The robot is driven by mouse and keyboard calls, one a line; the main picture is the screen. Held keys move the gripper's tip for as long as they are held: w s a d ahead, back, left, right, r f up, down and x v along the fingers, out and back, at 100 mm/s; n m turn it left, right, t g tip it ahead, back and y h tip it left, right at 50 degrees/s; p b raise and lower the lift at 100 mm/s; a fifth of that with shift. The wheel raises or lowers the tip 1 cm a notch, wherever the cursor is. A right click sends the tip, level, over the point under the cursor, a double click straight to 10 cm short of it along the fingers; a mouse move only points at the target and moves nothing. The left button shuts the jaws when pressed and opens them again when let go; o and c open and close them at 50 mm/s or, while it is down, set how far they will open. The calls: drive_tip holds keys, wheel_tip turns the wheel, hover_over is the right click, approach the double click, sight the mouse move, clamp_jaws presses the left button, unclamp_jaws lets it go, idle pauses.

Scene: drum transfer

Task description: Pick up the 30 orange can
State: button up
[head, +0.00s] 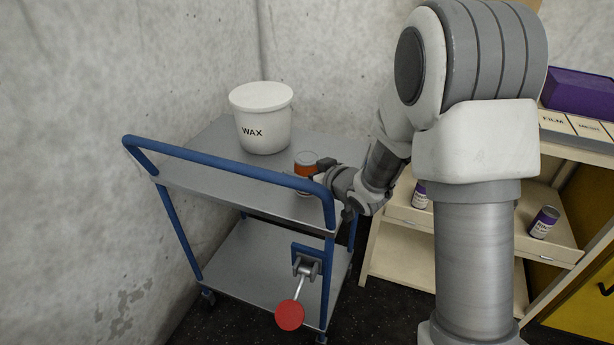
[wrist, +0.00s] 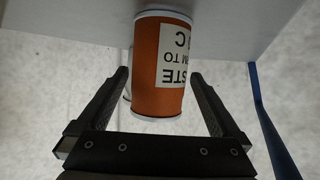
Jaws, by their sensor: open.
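The orange can (head: 306,170) stands on the top shelf of the grey cart (head: 213,171), near its right side. In the wrist view the orange can (wrist: 159,66) appears upside down, with a white label of black letters only partly readable. My gripper (head: 318,178) is at the can in the head view and hides part of it. In the wrist view my gripper's two fingers (wrist: 160,78) are open, one on each side of the can, with a gap visible beside each. I cannot read a 30 on the label.
A white WAX bucket (head: 262,122) stands behind the can on the cart. A blue rail (head: 230,170) runs along the cart's near edge. Purple-labelled cans (head: 543,222) stand on a cream shelf unit (head: 400,268) at right.

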drive_tip(key=shift+x, duration=1.6)
drive_tip(key=shift+w+d, duration=0.1)
drive_tip(key=shift+d, duration=0.05)
drive_tip(key=shift+c, duration=0.3)
clamp_jaws()
